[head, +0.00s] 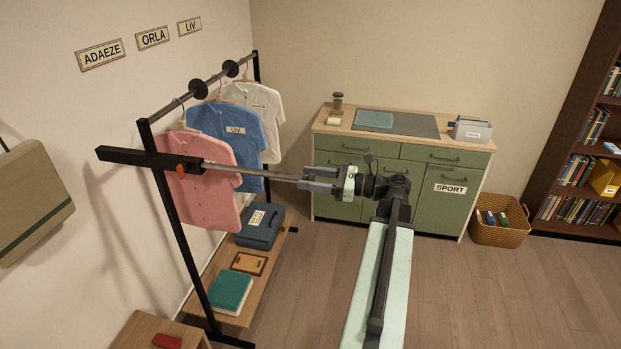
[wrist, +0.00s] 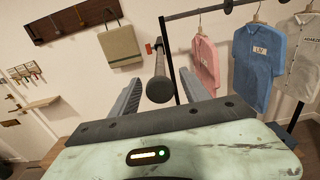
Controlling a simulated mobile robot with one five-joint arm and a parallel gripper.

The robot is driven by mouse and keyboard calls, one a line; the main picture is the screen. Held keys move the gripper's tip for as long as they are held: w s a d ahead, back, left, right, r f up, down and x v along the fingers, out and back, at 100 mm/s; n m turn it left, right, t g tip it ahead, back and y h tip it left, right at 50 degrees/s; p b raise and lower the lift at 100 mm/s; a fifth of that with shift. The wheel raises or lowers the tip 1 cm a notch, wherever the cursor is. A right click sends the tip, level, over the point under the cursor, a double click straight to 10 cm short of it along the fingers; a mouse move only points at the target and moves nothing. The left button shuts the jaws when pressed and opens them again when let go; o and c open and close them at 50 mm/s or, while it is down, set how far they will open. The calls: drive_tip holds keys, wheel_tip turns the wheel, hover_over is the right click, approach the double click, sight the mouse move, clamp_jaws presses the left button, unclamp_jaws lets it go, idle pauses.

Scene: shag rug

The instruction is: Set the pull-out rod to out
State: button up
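The pull-out rod (head: 255,174) is a thin grey metal rod. It sticks out toward the right from a black housing (head: 135,157) on the clothes rack's near post. A red-orange part (head: 182,170) sits on the housing. In the wrist view the rod points toward me, and its dark round end knob (wrist: 160,89) shows between my fingers. My gripper (head: 304,180) is open at the rod's free end. In the wrist view, gaps show on both sides of the knob, between it and the fingers. How deep the knob sits between the fingers is hard to tell.
A pink shirt (head: 205,190), a blue shirt (head: 225,130) and a white shirt (head: 262,115) hang behind the rod. Below, the rack's shelf (head: 215,290) holds boxes and a teal book. A green cabinet (head: 445,190) stands behind my gripper. Floor (head: 480,300) is clear at right.

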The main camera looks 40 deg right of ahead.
drive_tip(key=v, duration=0.7)
drive_tip(key=shift+s+d, duration=0.25)
drive_tip(key=shift+s, duration=0.1)
